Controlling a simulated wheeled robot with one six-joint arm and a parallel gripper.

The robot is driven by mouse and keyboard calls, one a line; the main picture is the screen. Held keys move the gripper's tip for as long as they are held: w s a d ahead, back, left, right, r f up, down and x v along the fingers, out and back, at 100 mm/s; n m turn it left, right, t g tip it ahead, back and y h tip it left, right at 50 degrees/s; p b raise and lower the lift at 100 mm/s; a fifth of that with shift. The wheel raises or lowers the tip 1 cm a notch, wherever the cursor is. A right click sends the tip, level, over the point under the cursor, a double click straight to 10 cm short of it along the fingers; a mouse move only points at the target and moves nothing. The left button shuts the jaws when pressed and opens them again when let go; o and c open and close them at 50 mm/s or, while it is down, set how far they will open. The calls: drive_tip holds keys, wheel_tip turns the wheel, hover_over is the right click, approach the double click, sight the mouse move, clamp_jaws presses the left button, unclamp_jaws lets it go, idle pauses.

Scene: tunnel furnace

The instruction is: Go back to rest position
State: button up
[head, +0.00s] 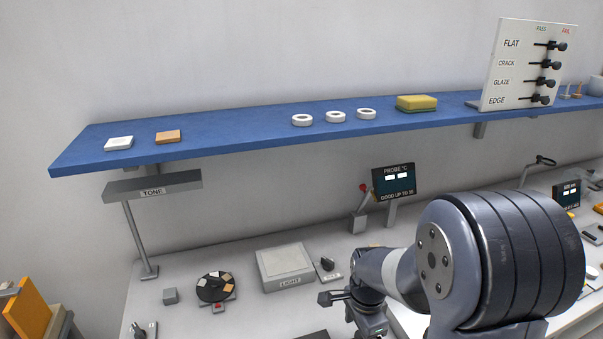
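My arm comes in at the lower right and bends down toward the bench. Its wrist and my gripper (368,322) are at the bottom middle of the head view, over the bench, right of the light box. The fingertips are not clearly visible and the bottom edge cuts off the lower part. I cannot tell whether the gripper is open or shut, or whether it holds anything.
A blue shelf (240,133) carries tiles, white rings, a yellow sponge (416,103) and a FLAT/CRACK/GLAZE/EDGE board (509,75). Below are the TONE lamp (153,186), a round sample disc (215,287), the LIGHT box (285,267) and the probe display (394,181).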

drive_tip(key=shift+w+d+f, duration=0.2)
drive_tip(key=shift+d+f, duration=0.1)
drive_tip(key=shift+d, duration=0.25)
drive_tip(key=shift+w+d+f, duration=0.15)
drive_tip(key=shift+d+f, duration=0.15)
drive_tip(key=shift+d, duration=0.2)
